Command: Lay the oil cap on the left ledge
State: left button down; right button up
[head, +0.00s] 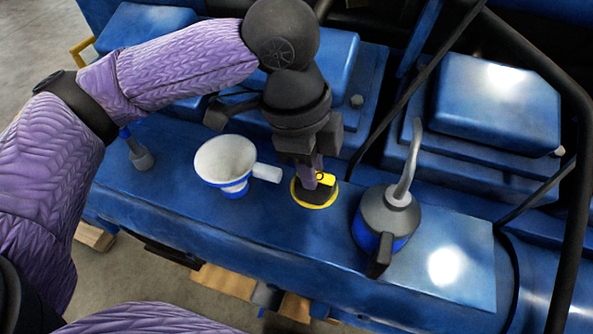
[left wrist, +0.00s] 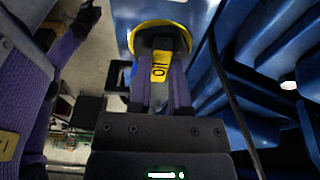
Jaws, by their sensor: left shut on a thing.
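The oil cap (head: 316,195) is a black disc with a yellow rim and a raised yellow-marked grip. It shows at or just above the long blue engine top (head: 265,220); I cannot tell whether it touches. My left gripper (head: 319,176) comes down from above and is shut on the cap's grip. In the left wrist view the cap (left wrist: 160,36) sits between the two fingers (left wrist: 160,88), its "OIL" label showing. The left part of the blue ledge (head: 112,190) has bare room. My right gripper seems to show as a dark end (left wrist: 88,14) in the left wrist view, its jaws unclear.
A white funnel (head: 225,160) with a blue base stands left of the cap. A blue and grey oil can (head: 388,218) with a spout stands close to its right. A small grey fitting (head: 141,157) is at the far left. Blue covers (head: 495,100) rise behind; dark pipes cross the right.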

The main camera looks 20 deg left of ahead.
aim_at(309, 191)
pick_arm(q)
notch_tip(309, 191, down, 5)
jog(key=shift+f, duration=0.25)
jog(key=c, duration=0.6)
grip_release()
jog(key=shift+f, duration=0.1)
jog(key=shift+o, duration=0.2)
notch_tip(309, 191, up, 12)
jog(key=a, duration=0.2)
jog(key=shift+a, duration=0.25)
